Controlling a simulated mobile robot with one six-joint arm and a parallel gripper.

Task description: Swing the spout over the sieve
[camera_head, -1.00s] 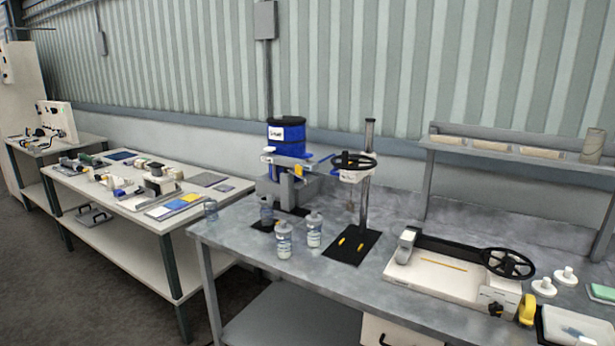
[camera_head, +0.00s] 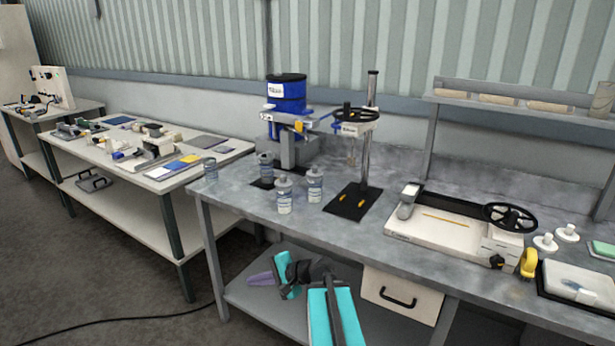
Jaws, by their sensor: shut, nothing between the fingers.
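A blue drum (camera_head: 286,92) with a black rim stands on a grey stand at the back left of the metal bench. Below the drum is a blue and grey fitting with a yellow part (camera_head: 299,126), which looks like the spout. I cannot pick out the sieve with certainty. A grey jar (camera_head: 265,168) stands below the fitting, on a dark mat. My gripper (camera_head: 258,280) is low, beside the lower shelf in the picture and below the bench top. It looks shut and empty, far from the drum. My teal arm hides part of the shelf.
A stand with a black handwheel (camera_head: 356,114) rises right of the drum. Two capped jars (camera_head: 285,195) (camera_head: 315,184) stand near the front edge. A white device (camera_head: 452,235) with a black wheel is further right.

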